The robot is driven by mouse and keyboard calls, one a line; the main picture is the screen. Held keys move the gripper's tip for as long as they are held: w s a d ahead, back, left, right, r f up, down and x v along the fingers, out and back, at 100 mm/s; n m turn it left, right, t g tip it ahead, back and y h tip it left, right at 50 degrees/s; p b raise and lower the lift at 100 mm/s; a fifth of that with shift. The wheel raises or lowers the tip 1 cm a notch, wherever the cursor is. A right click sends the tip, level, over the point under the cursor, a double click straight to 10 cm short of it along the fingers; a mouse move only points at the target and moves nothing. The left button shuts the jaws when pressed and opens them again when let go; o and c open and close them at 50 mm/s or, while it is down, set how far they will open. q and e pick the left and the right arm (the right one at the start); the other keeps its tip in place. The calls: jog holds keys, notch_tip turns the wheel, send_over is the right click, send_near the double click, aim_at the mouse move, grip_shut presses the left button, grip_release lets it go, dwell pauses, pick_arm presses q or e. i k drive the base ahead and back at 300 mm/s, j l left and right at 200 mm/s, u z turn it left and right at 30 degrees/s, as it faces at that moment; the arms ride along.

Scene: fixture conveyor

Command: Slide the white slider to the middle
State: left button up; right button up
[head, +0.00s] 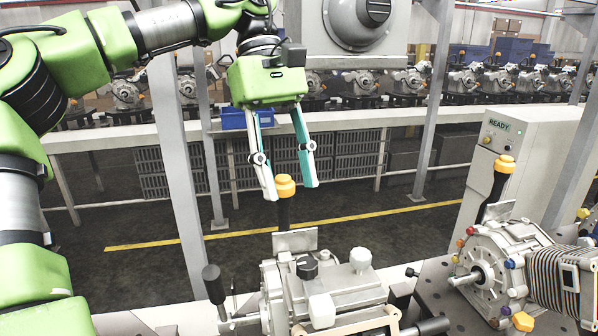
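My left gripper (291,190) hangs from the upper middle, fingers pointing down, spread apart and empty. A black lever with a yellow cap (285,187) stands upright, its cap appearing between the fingertips; I cannot tell the depth between them. Below is a grey metal fixture (345,290). A white rounded block (321,311) at its front looks like the white slider. A similar pale block (360,260) sits farther back to the right, so which one is the slider is not certain. The gripper is well above both and touches neither. My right gripper is not in view.
A black knob (307,267) and a black-handled lever (213,284) stand close to the white block. At right are a second yellow-capped lever (502,165), a cabinet marked READY (500,126) and a motor housing (493,270). A conveyor with several castings runs behind.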

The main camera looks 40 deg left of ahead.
aim_at(320, 308)
jog(key=k+l, duration=1.65)
